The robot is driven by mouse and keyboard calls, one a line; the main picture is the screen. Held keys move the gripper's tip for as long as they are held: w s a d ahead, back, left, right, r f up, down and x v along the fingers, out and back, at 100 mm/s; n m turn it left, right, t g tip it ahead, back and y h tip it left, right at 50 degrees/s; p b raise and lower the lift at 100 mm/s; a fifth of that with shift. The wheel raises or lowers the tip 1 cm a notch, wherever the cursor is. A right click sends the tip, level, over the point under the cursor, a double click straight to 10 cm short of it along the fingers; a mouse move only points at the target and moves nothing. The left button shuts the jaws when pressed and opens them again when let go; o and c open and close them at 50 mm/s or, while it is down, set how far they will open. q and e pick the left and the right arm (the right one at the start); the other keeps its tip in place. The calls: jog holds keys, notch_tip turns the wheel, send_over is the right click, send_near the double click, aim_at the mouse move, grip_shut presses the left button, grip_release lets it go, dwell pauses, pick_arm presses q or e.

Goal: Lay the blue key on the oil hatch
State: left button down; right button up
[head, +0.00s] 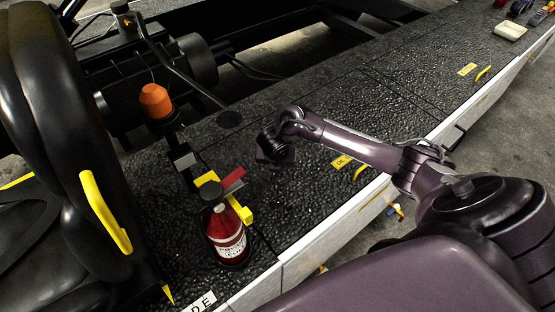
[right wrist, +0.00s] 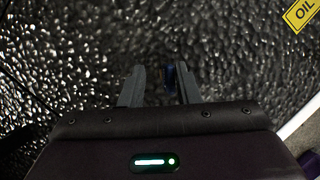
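My right gripper (head: 276,158) points down over the black textured deck, left of a yellow label. In the right wrist view its two fingers (right wrist: 158,86) stand apart. A small dark blue piece, seemingly the blue key (right wrist: 169,78), shows between them, close to the right finger, with a gap to the left finger. I cannot tell whether it touches the deck. The oil hatch's yellow label (right wrist: 302,11) reads OIL at the top right; in the head view the label (head: 341,161) sits beside a yellow handle. The hatch's outline is hard to make out. My left gripper is out of view.
A red fire extinguisher (head: 227,235) stands in a yellow bracket at the deck's near left. An orange beacon (head: 155,101), a black seat and a yellow grab handle (head: 105,212) are at left. Another labelled panel (head: 467,69) lies further right. The deck between is mostly clear.

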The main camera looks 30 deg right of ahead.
jog(key=shift+r, duration=0.15)
jog(key=p+v, duration=0.6)
jog(key=v, duration=0.6)
jog(key=shift+s, duration=0.1)
